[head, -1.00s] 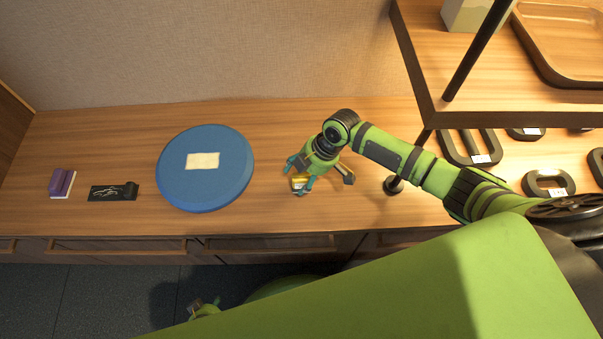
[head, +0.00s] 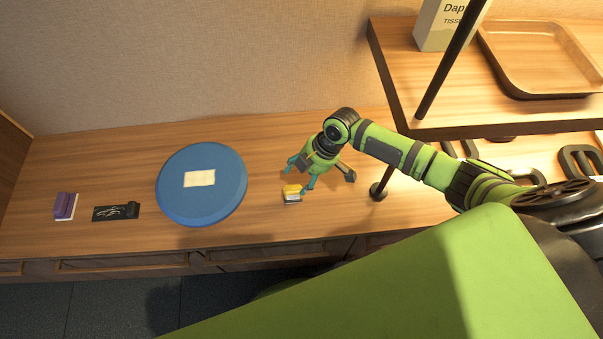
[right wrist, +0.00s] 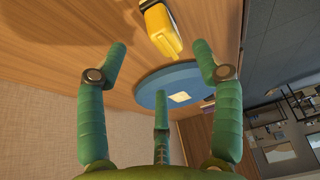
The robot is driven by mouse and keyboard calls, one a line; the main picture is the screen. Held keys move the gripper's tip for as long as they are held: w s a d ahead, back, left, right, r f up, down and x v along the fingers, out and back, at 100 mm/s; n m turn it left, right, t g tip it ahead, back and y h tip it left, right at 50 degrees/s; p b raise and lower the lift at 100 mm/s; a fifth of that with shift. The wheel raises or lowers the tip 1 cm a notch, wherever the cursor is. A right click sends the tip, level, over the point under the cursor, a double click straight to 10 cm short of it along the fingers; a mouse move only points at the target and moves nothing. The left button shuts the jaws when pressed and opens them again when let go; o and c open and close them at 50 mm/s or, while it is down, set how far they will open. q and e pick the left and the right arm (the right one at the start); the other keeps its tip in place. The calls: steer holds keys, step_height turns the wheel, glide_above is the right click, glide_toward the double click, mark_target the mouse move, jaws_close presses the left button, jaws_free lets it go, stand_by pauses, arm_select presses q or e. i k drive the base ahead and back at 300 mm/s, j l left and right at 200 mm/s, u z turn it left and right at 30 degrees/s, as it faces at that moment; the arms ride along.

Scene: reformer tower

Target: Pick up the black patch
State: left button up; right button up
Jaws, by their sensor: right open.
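The black patch (head: 116,212) lies flat on the wooden counter at the left in the head view, with a pale line drawing and a raised or rolled right end. My right gripper (head: 299,177) is above the counter right of the blue disc, well to the right of the patch. It is open and empty. In the right wrist view its green fingers (right wrist: 160,55) are spread apart, and the patch cannot be made out there. My left gripper is not in view.
A blue round disc (head: 175,205) with a cream patch (head: 200,178) lies between patch and gripper. A yellow-topped item (head: 292,192) is close by the right fingers. A purple block (head: 65,205) stands left of the patch. A raised shelf (head: 430,120) with a dark post is at right.

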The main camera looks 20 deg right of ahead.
mark_target(122, 211)
steer(key=u, duration=1.1)
